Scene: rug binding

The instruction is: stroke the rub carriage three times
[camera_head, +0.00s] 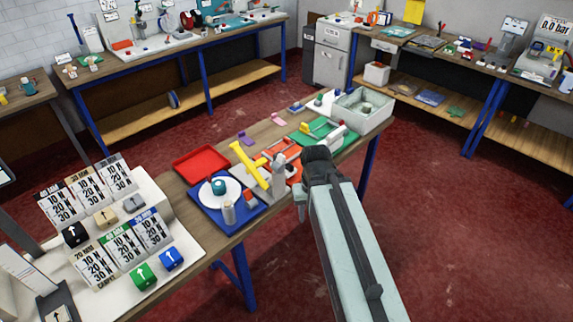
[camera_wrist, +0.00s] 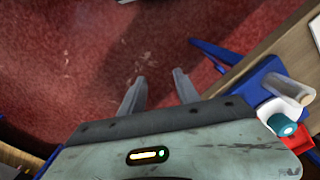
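I cannot tell for certain which piece is the rub carriage. A yellow-handled fixture (camera_head: 250,164) with a grey upright stands mid-bench, close to the left of my arm. A blue tray (camera_head: 207,224) beside it holds a white disc with a teal knob (camera_head: 218,186) and a pale cylinder (camera_head: 229,213). The teal knob also shows at the right in the wrist view (camera_wrist: 284,126), with the cylinder (camera_wrist: 291,84) above it. My gripper (camera_wrist: 160,76) is open and empty, its two grey fingers apart over the red floor, beside the bench.
A red tray (camera_head: 201,165), a green tray (camera_head: 326,139) and a grey bin (camera_head: 362,107) lie on the same bench. Number boards (camera_head: 88,195) and arrow blocks stand at its left end. Other benches line the walls. Open red floor (camera_head: 470,240) lies to the right.

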